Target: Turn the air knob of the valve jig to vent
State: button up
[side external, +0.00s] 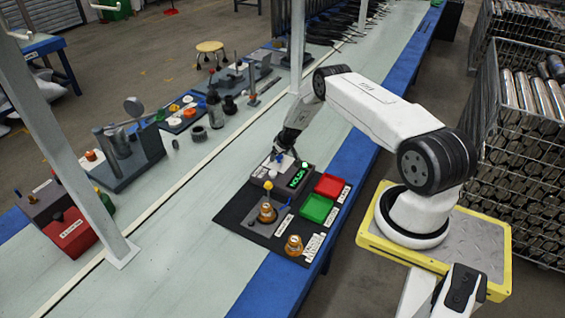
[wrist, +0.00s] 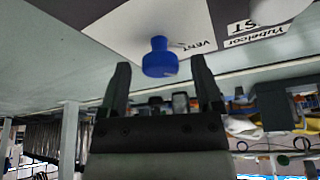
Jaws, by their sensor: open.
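The valve jig (side external: 268,177) is a grey box on a black mat, with a lit green display (side external: 298,176) that seems to read HOLD. Its blue air knob (wrist: 160,58) stands out from a white plate marked VENT (wrist: 190,45) in the wrist view. The knob is small and partly hidden in the side view. My gripper (side external: 283,152) is over the jig. In the wrist view my gripper (wrist: 160,66) is open, with one dark finger on each side of the knob and gaps visible between. Which way the knob points is not clear.
A red tray (side external: 329,185) and a green tray (side external: 316,208) sit right of the jig. Amber-coloured parts (side external: 267,212) stand on the mat in front. A metal post (side external: 297,45) rises behind.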

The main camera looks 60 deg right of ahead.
jog(key=shift+r, duration=0.1)
jog(key=v, duration=0.7)
jog(key=shift+s+r, duration=0.2)
jog(key=shift+r, duration=0.05)
dwell(0.5)
jog(key=a+r+n+y, duration=0.1)
jog(key=a+r+n, duration=0.1)
jog(key=a+r, duration=1.65)
jog(key=s+a+r+n, duration=0.1)
jog(key=s+a+r, duration=0.2)
jog(key=s+a, duration=0.5)
jog(key=s+a+r+n+g, duration=0.1)
jog(key=s+a+r, duration=0.2)
jog(key=s+a, duration=0.5)
jog(key=shift+s+a+r+y, duration=0.2)
jog(key=shift+s+y, duration=0.1)
jog(key=shift+s, duration=0.45)
